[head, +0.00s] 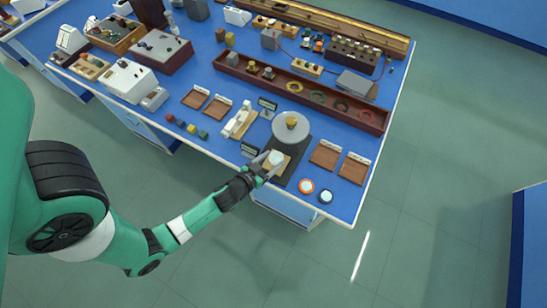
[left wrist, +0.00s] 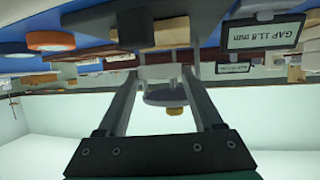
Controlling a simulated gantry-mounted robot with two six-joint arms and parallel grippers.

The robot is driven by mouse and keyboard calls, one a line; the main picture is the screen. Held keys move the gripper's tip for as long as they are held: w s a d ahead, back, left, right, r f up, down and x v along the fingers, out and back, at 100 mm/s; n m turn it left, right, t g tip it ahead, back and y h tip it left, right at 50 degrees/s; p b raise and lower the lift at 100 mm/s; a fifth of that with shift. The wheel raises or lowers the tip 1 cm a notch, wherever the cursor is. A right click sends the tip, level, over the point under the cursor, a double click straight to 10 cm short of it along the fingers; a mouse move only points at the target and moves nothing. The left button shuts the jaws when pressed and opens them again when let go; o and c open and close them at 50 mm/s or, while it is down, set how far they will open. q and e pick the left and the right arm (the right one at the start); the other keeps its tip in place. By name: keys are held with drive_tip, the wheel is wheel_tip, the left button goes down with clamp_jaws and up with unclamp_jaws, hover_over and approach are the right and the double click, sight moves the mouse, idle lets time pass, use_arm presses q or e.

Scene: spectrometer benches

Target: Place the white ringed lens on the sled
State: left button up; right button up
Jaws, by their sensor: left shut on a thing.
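The white ringed lens (head: 277,157) shows as a pale round disc between the fingers of my left gripper (head: 271,163). The gripper is shut on it. The lens is over a light wooden block, seemingly the sled (head: 283,168), on a dark base plate (head: 289,177) near the bench's front edge. In the left wrist view, which looks upside down, a pale piece (left wrist: 164,72) shows between the fingertips, close to the wooden block (left wrist: 172,32). I cannot tell whether the lens touches the block. My right gripper is not in view.
An orange-ringed lens (head: 306,186) and a dark-ringed lens (head: 326,197) lie right of the base plate. A grey round platform (head: 291,127) stands behind. A small sign (left wrist: 262,34) reads "GAP 11.8 mm". Wooden trays (head: 325,155) lie to the right.

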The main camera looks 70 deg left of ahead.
sight(272, 164)
use_arm(q)
drive_tip(key=f, duration=0.1)
drive_tip(key=f+b, duration=0.1)
drive_tip(key=shift+w+a+f, duration=0.2)
drive_tip(key=shift+f, duration=0.1)
drive_tip(key=shift+s+d+f, duration=0.1)
drive_tip(key=shift+f, duration=0.1)
drive_tip(key=shift+s+d+r, duration=0.1)
drive_tip(key=shift+r, duration=0.05)
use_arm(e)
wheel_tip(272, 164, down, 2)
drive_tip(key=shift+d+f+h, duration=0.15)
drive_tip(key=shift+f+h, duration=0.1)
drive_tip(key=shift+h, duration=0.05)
use_arm(q)
drive_tip(key=shift+f, duration=0.2)
drive_tip(key=o, duration=1.4)
drive_tip(key=shift+r, duration=0.1)
drive_tip(key=shift+c, duration=0.2)
